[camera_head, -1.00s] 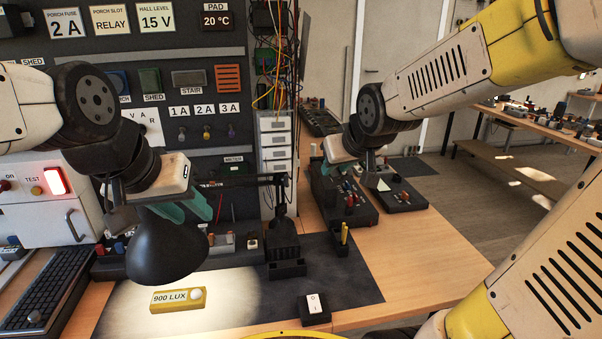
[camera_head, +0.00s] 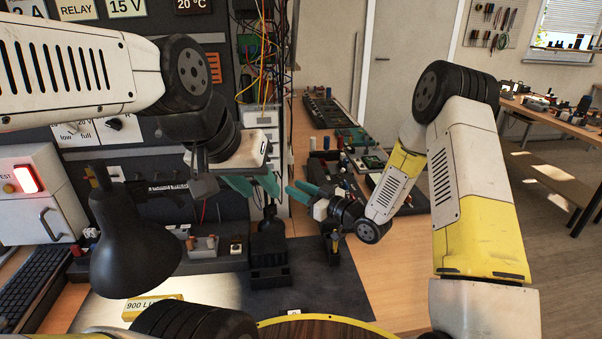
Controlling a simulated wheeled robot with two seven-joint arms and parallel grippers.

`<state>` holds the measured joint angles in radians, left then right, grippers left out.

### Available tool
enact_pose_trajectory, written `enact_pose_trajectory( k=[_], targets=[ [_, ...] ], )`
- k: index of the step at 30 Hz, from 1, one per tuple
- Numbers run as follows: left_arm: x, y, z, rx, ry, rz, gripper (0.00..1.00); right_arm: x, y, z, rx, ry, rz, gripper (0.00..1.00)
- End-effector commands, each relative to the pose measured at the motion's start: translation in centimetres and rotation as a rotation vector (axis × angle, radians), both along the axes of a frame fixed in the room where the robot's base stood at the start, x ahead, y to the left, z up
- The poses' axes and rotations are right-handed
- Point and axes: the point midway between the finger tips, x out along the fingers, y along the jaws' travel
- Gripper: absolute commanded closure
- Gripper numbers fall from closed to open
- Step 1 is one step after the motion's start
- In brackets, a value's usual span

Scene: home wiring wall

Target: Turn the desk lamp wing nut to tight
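The desk lamp has a black shade (camera_head: 135,245) at the left, facing down over the bench. Its dark post and base (camera_head: 268,258) stand at the middle. I cannot make out the wing nut; it is too small or hidden near the post top. My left gripper (camera_head: 256,186) is at the top of the post, its teal fingers pointing right and down with a gap between them. I cannot tell whether they touch the lamp. My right gripper (camera_head: 297,190) is just right of the post, its teal fingers pointing left, slightly apart and apparently empty.
A lit test box (camera_head: 40,195) and keyboard (camera_head: 30,290) are at the left. Hanging wires (camera_head: 262,60) and dark modules (camera_head: 385,185) are behind the grippers.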

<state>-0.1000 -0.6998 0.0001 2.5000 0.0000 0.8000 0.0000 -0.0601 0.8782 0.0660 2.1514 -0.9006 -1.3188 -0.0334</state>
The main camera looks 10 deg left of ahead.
Motion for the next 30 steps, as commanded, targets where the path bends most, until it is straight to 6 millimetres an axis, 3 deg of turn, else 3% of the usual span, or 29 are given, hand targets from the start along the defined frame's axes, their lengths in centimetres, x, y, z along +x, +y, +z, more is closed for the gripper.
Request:
enact_pose_trajectory(
  k=[15,27,30],
  targets=[
    [0.0,0.0,0.0,0.0,0.0,0.0,0.64,3.4,5.9,-0.1,0.007,-0.003,0.007,0.71],
    [0.0,0.0,0.0,0.0,0.0,0.0,0.64,4.1,6.7,0.0,0.008,-0.002,0.004,0.71],
    [0.0,0.0,0.0,0.0,0.0,0.0,0.64,4.1,6.6,0.0,0.008,-0.002,0.004,0.89]
  ],
)
